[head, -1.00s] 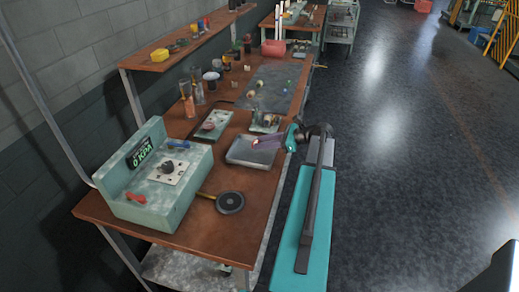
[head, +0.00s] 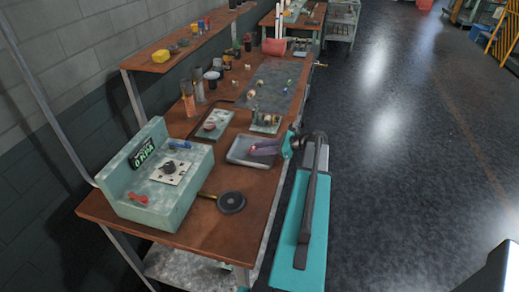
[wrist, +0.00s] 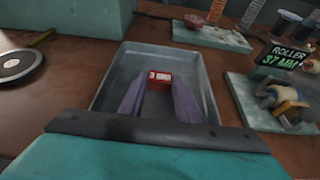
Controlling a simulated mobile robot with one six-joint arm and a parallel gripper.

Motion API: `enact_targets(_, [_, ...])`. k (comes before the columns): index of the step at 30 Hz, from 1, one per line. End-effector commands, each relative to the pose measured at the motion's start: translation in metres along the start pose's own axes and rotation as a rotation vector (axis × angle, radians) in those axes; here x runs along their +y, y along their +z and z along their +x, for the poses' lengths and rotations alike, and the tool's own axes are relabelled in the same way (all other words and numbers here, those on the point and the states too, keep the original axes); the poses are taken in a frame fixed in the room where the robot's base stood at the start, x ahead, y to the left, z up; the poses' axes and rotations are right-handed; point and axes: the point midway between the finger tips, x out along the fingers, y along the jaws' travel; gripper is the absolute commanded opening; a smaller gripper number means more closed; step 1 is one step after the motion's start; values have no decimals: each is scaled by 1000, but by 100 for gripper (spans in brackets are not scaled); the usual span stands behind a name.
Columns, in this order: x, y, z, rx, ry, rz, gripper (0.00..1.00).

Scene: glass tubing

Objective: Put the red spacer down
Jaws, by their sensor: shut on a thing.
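The red spacer (wrist: 160,82) is a small red block with a white "3 MM" label. My gripper (wrist: 159,91) is shut on it, with one purple-grey finger on each side. In the wrist view the spacer shows over the grey metal tray (wrist: 197,72). I cannot tell whether it touches the tray floor. In the head view my gripper (head: 262,150) reaches in from the right over the same tray (head: 235,156). The spacer is only a tiny reddish spot there, mostly hidden by the fingers.
A "ROLLER 37 MM" fixture (wrist: 287,101) stands right of the tray. A round black disc with a handle (head: 231,202) lies nearer on the bench. A green pressure box (head: 160,190) stands at left. A pale plate with a red piece (head: 213,124) lies behind the tray.

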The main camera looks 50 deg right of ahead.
Motion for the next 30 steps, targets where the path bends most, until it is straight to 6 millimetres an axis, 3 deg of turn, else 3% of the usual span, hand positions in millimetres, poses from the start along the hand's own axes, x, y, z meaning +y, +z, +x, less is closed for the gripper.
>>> enact_targets(5, [0,-3,1,0,0,0,9])
enact_targets(6, [0,-3,1,0,0,0,36])
enact_targets(9, [0,-2,1,0,0,0,49])
enact_targets(22, [0,0,-2,0,-1,0,49])
enact_targets(30, [0,-2,-29,0,-4,1,49])
